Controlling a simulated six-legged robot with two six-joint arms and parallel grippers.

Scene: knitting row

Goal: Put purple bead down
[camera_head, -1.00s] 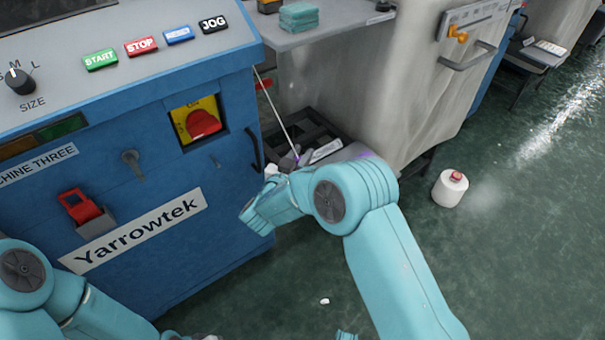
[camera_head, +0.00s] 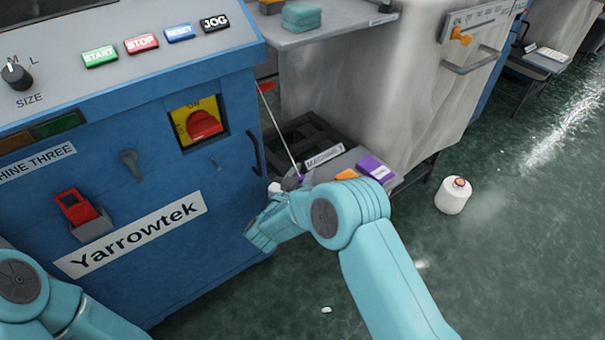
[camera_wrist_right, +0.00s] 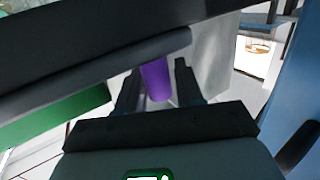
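The purple bead (camera_head: 300,178) is a small spot at the lower end of a thin pale line in the head view, by the tip of my right gripper (camera_head: 291,184). In the right wrist view the purple bead (camera_wrist_right: 155,80) is a purple cylinder between the two dark fingers of my right gripper (camera_wrist_right: 158,88). The fingers lie close along both its sides and appear shut on it. A dark bar crosses in front of its upper end. My left arm shows at lower left, but its gripper is outside the picture.
A low shelf (camera_head: 400,186) beside the blue machine (camera_head: 150,165) carries a purple block (camera_head: 375,168), an orange block (camera_head: 347,174) and a white label (camera_head: 324,157). A dark slotted tray (camera_head: 300,132) lies behind.

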